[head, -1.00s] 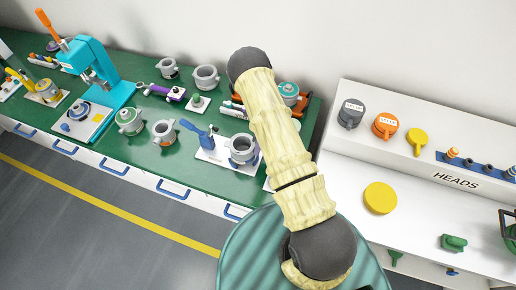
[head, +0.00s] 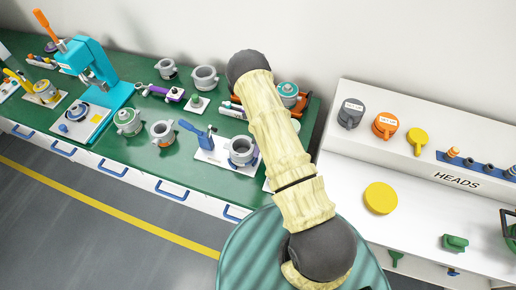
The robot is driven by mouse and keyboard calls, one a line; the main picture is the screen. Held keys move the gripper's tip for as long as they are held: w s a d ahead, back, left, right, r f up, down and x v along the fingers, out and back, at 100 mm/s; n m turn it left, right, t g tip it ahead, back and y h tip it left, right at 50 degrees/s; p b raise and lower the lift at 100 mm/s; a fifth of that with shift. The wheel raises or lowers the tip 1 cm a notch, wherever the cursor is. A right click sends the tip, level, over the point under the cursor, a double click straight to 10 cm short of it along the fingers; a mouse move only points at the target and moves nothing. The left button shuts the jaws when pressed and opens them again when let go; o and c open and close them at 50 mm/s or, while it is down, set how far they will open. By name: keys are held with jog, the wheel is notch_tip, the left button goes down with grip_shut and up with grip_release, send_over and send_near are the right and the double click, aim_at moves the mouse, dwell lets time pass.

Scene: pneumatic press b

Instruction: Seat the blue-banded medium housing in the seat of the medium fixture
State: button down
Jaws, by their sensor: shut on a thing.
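A white plate (head: 210,156) with a blue lever clamp (head: 197,136) stands near the front edge of the green bench, left of my arm. It looks like the medium fixture. A grey ring-shaped part (head: 242,151) stands upright at the plate's right end. I cannot tell whether it is the fixture's seat or a housing in it. No blue band can be made out on any housing. My gripper does not show; my arm's upper links cross the middle of the picture and cover part of the bench.
The green bench (head: 100,162) also holds a teal press (head: 90,65), grey housings (head: 205,77), an orange-marked housing (head: 163,132) and a green-marked one (head: 127,121). A teal-topped part (head: 288,94) stands right of my arm. A white HEADS bench (head: 345,172) is at the right.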

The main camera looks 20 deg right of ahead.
jog(key=shift+f+b, duration=0.4)
jog(key=shift+f, duration=0.2)
jog(key=c, duration=1.3)
grip_release()
jog(key=shift+o, duration=0.2)
jog(key=shift+r, duration=0.1)
jog(key=b+v, duration=0.5)
jog(key=v, duration=1.2)
jog(key=shift+w+r, duration=0.15)
